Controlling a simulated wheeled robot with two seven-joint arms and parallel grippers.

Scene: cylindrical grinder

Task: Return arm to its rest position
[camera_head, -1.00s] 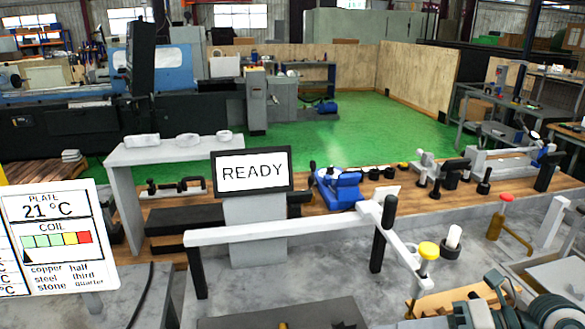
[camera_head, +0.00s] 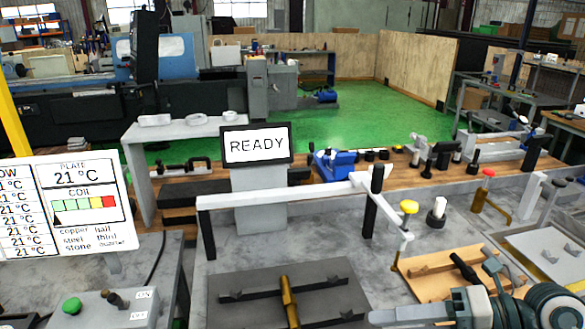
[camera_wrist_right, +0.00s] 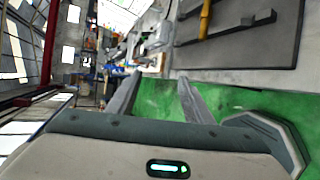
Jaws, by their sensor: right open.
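My right arm comes in from the lower right of the head view. Its gripper (camera_head: 385,317) points left over the front of the bench, beside the dark plate. In the right wrist view, its two fingers (camera_wrist_right: 158,88) stand apart with nothing between them, so it is open and empty. Green floor and the bench edge show beyond them. My left gripper is not in view.
A dark plate (camera_head: 230,290) with a brass bar (camera_head: 289,300) lies left of my gripper; a wooden board (camera_head: 430,275) lies close behind it. A white-beam frame (camera_head: 285,196) and a READY screen (camera_head: 256,145) stand behind. A control box (camera_head: 105,310) is at front left.

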